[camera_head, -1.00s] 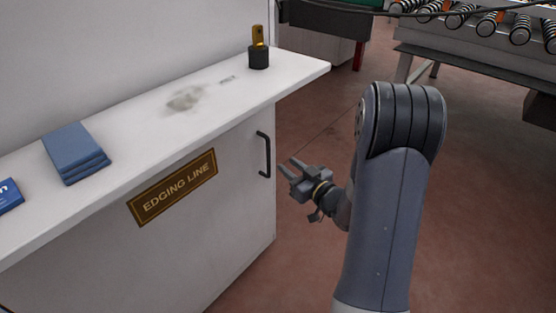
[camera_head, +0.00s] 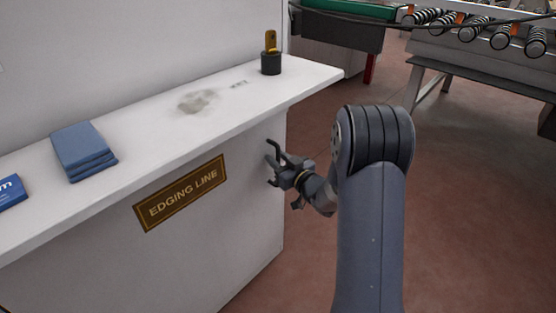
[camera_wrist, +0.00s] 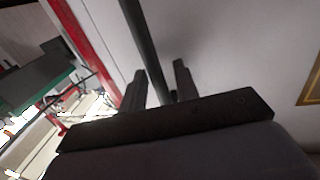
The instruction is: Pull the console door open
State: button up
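The console door is the white front panel (camera_head: 235,222) below the counter, and it looks shut. Its dark bar handle (camera_head: 269,142) is near the panel's right edge, partly hidden by my gripper (camera_head: 272,170). In the wrist view the dark handle bar (camera_wrist: 143,35) runs down between the two fingers of my gripper (camera_wrist: 160,82). The fingers stand apart on either side of the bar, with a gap visible, so the gripper looks open around it.
The white counter top (camera_head: 140,145) overhangs the panel. It carries folded blue cloths (camera_head: 82,150), a blue box (camera_head: 10,192) and a black cup (camera_head: 271,63) with a yellow tool. A roller conveyor (camera_head: 470,50) stands at the back right. Red floor (camera_head: 460,220) to the right is clear.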

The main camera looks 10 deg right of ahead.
grip_shut()
dwell(0.6)
